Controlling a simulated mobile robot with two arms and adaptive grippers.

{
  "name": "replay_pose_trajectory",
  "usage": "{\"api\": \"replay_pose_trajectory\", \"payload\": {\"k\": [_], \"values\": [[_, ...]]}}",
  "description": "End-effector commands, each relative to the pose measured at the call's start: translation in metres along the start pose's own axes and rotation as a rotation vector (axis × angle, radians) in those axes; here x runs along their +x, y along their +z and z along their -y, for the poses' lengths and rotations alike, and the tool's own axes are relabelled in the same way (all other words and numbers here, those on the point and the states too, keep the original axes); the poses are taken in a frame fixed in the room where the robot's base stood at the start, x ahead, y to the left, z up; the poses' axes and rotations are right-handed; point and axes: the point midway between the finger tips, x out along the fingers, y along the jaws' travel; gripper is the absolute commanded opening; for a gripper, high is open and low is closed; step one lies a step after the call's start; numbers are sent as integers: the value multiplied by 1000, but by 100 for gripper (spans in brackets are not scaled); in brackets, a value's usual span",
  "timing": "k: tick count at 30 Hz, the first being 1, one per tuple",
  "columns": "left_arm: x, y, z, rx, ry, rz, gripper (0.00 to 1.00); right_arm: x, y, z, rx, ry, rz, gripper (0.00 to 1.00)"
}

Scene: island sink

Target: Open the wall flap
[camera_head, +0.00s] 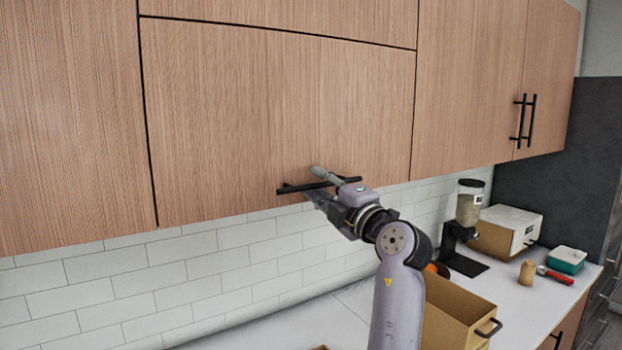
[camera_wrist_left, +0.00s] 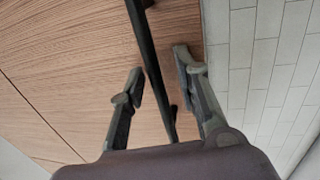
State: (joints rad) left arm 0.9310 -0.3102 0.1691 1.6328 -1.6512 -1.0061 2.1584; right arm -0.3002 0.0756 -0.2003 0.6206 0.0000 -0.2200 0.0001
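The wall flap (camera_head: 270,105) is a wide wood-grain panel in the head view, and it looks shut, level with the cabinets around it. Its black bar handle (camera_head: 297,187) runs along its lower edge. My left gripper (camera_head: 314,183) is at the handle. In the left wrist view the same handle (camera_wrist_left: 150,60) passes between the two fingers of the left gripper (camera_wrist_left: 160,80). The fingers stand apart, with gaps showing on both sides of the bar. My right gripper is in neither view.
Wood cabinets flank the flap, with black upright handles (camera_head: 526,120) at the right. Below are white tiles (camera_head: 110,290) and a white counter. On it stand a wooden box (camera_head: 455,312), a coffee grinder (camera_head: 468,205), a wood-and-white box (camera_head: 505,231) and a teal container (camera_head: 567,259).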

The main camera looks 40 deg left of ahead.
Motion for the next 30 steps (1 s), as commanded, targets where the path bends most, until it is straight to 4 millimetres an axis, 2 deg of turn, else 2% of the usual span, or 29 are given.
{"api": "replay_pose_trajectory", "payload": {"k": [8,21,30], "values": [[0,0,0,0,0,0,29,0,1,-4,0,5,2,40],[0,0,0,0,0,0,0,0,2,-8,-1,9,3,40],[0,0,1,0,-1,0,0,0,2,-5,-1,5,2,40]]}}
